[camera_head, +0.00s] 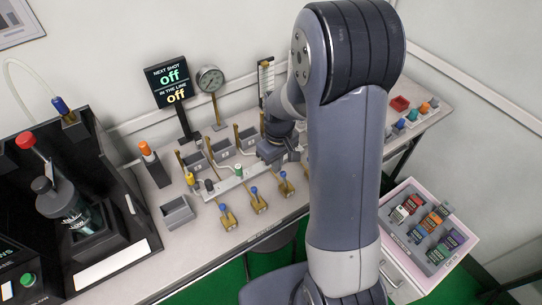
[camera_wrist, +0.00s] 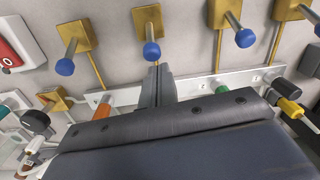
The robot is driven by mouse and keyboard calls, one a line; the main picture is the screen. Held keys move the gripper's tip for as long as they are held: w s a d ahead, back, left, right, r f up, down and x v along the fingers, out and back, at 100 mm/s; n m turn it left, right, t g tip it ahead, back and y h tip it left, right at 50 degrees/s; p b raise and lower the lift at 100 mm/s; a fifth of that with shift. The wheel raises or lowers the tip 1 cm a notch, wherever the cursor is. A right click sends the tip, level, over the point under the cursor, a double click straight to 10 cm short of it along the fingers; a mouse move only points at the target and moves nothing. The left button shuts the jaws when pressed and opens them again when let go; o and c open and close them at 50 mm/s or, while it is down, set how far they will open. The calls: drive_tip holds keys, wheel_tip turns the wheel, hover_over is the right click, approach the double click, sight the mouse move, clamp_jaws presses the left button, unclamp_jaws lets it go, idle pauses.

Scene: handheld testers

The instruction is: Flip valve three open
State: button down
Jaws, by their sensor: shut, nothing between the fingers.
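A row of brass valves with blue-tipped levers stands along the front of a pale manifold bar (camera_head: 222,188). Three show in the head view: the left one (camera_head: 228,216), the middle one (camera_head: 259,202) and the right one (camera_head: 286,187). My arm hides what lies further right. In the wrist view, a blue-tipped lever (camera_wrist: 151,50) stands just beyond my fingertips, with another (camera_wrist: 65,67) to its left and another (camera_wrist: 245,38) to its right. My gripper (camera_wrist: 157,84) is shut and empty, low by the bar.
Colored knobs, including a green one (camera_head: 238,171), sit on the bar. A sign reading "off" (camera_head: 168,84) and a gauge (camera_head: 210,79) stand behind. A grey tray (camera_head: 178,214) is left of the valves.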

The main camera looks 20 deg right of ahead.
drive_tip(key=shift+s+d, duration=0.1)
drive_tip(key=shift+s, duration=0.15)
drive_tip(key=shift+b, duration=0.4)
drive_tip(key=shift+s+r+t, duration=0.15)
drive_tip(key=shift+t, duration=0.25)
